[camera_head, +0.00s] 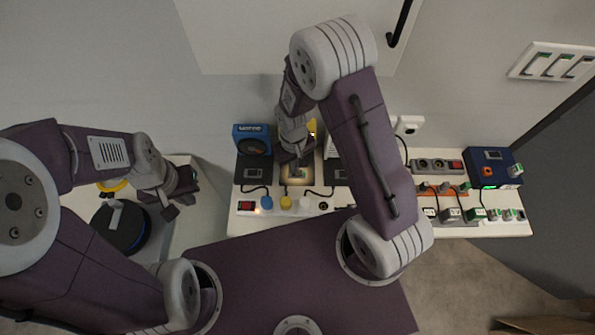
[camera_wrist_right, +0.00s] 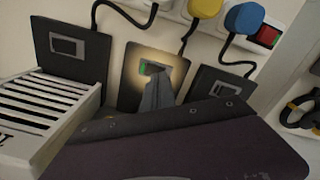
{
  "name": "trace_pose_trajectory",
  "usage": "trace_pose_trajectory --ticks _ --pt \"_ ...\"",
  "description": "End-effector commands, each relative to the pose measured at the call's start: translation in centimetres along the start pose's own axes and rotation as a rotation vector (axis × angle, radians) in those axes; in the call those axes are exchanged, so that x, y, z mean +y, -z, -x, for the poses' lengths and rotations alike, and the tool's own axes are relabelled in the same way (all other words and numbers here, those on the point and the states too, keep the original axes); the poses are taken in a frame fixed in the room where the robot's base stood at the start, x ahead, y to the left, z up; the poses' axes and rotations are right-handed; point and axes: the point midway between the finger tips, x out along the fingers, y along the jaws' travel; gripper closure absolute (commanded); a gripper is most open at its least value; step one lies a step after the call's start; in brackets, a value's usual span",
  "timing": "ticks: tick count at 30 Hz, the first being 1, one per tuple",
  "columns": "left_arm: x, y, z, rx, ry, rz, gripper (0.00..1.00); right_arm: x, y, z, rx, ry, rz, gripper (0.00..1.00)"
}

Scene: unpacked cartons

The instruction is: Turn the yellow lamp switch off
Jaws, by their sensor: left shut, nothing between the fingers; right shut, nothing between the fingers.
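The yellow lamp (camera_head: 312,127) stands against the wall, mostly hidden behind my right arm. In front of it is a dark plate (camera_head: 291,180) with a small switch; warm light falls around it. The same plate (camera_wrist_right: 128,92) is in the middle of the right wrist view, and its switch (camera_wrist_right: 146,67) shows green. My right gripper (camera_head: 299,173) is shut and empty, its fingertips (camera_wrist_right: 154,82) right at the switch. I cannot tell whether they touch it. My left gripper (camera_head: 171,208) is shut and empty, well to the left.
A blue device (camera_head: 252,137) and its switch plate (camera_head: 253,173) stand left of the lamp; another plate (camera_head: 340,173) is to the right. A power strip with a blue plug (camera_head: 266,202) and a yellow plug (camera_head: 286,203) runs along the front. A white grilled device (camera_wrist_right: 45,105) is close to my right gripper.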

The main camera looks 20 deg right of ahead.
Motion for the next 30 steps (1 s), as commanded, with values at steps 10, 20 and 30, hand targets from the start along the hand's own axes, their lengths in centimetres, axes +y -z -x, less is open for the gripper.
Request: trace_pose_trajectory --ticks 10,20,30 --pt "0.0 0.0 -0.1 0.0 0.0 0.0 1.0 0.0 0.0 -0.1 0.0 0.0 0.0 1.0" --pt "0.0 0.0 -0.4 0.0 0.0 0.0 1.0 0.0 0.0 -0.6 0.0 0.0 0.0 1.0" --pt "0.0 -0.1 -0.8 0.0 0.0 0.0 1.0 0.0 0.0 -1.1 0.0 0.0 0.0 1.0"
